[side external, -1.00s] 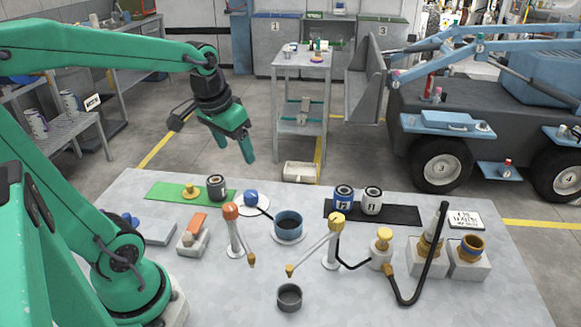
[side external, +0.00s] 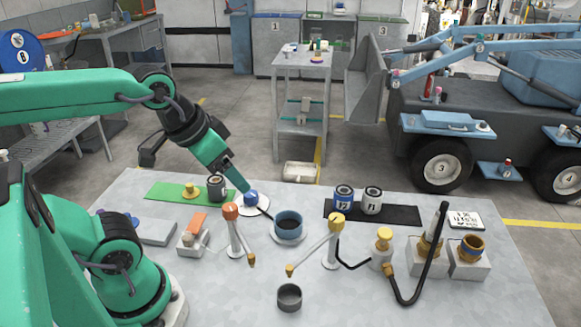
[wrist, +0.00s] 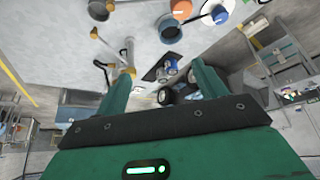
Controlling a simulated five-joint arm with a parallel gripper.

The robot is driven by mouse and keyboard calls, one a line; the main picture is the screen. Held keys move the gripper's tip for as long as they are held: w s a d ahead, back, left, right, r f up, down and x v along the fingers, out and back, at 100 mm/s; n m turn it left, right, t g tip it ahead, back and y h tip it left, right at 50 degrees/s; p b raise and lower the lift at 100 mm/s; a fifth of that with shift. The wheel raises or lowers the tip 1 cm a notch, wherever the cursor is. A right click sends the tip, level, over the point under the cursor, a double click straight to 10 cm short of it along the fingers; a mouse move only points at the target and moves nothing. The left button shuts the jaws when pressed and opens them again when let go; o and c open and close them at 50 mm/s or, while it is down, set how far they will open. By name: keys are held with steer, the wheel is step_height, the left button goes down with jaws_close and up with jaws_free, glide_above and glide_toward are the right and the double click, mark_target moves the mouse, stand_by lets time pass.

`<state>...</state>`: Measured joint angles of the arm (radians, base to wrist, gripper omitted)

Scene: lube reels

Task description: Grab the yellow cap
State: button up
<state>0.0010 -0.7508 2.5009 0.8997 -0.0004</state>
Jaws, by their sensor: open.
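A small yellow cap (side external: 190,190) sits on the green mat (side external: 160,194) at the back left of the table in the side view. I cannot make it out in the wrist view. My gripper (side external: 243,184) is open and empty, tilted down toward the right. Its fingertips appear right of the yellow cap, near the blue knob-shaped piece (side external: 250,198) on a white dish. In the wrist view the two fingers of my gripper (wrist: 160,68) are spread apart with nothing held between them.
A grey can (side external: 217,188) stands on the mat beside the yellow cap. A blue pot (side external: 288,224), an orange-topped stand (side external: 231,212) and a yellow-topped stand (side external: 336,220) stand nearby. Two cans stand on a black mat (side external: 405,215).

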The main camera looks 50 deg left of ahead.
steer(key=shift+c, duration=0.4)
steer(key=c, duration=0.5)
steer(key=shift+o, duration=0.2)
